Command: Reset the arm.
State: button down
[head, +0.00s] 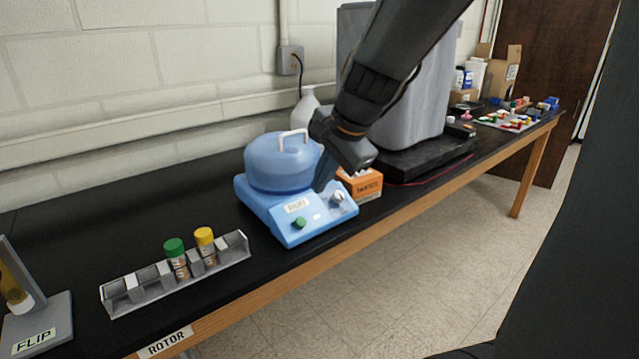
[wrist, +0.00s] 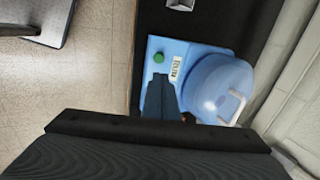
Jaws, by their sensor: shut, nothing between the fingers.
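My arm reaches in from the top right of the head view. My gripper (head: 322,186) points down just above the front panel of a blue centrifuge (head: 290,229). The fingers are together with nothing held. In the wrist view the shut fingers (wrist: 160,77) lie over the panel, near the label and the green knob (wrist: 159,58). I cannot tell whether the fingertips touch the panel. The centrifuge's domed lid (head: 278,165) with a white handle is down on its body. The silver knob (head: 337,197) is to the right of the fingers.
A rack (head: 130,290) holds a green-capped tube (head: 177,258) and a yellow-capped tube (head: 206,246). A FLIP stand (head: 37,322) is at the left. An orange box (head: 368,184) and a large grey machine (head: 405,110) stand to the right. Bare black bench (head: 120,215) lies behind the rack.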

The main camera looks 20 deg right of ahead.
jog(key=s+a+f+n+g+h, duration=0.2)
jog(key=s+f+n+g, duration=0.1)
jog(key=s+f+n, duration=1)
jog(key=shift+f+n+g, duration=0.4)
jog(key=shift+f+n, duration=0.05)
jog(key=shift+n, duration=0.05)
jog(key=shift+w+a, duration=0.1)
dwell(6.0)
